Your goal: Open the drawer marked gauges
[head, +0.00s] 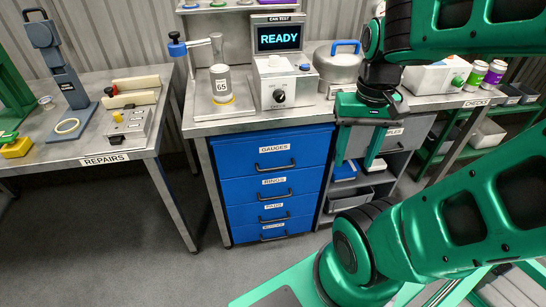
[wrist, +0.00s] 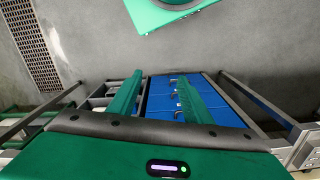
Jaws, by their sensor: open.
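The drawer marked GAUGES (head: 240,155) is the top one of a blue stack under the middle bench in the head view. Its front looks flush with the drawers below, and its dark bar handle (head: 275,167) sits under the white label. My gripper (head: 358,163) is open and empty, pointing down to the right of the blue stack, in front of the grey drawer and shelves. In the wrist view, my gripper (wrist: 160,76) has its two green fingers apart. Blue drawer fronts (wrist: 158,100) with dark handles show between and beside the fingers; their labels cannot be read there.
Lower blue drawers (head: 265,213) carry similar handles. The grey drawer (head: 402,135) is partly hidden by my gripper. Above, the bench holds a weighing or test unit (head: 285,85) and a cylinder marked 65 (head: 220,84). The repairs table (head: 60,150) stands left. Floor before the drawers is clear.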

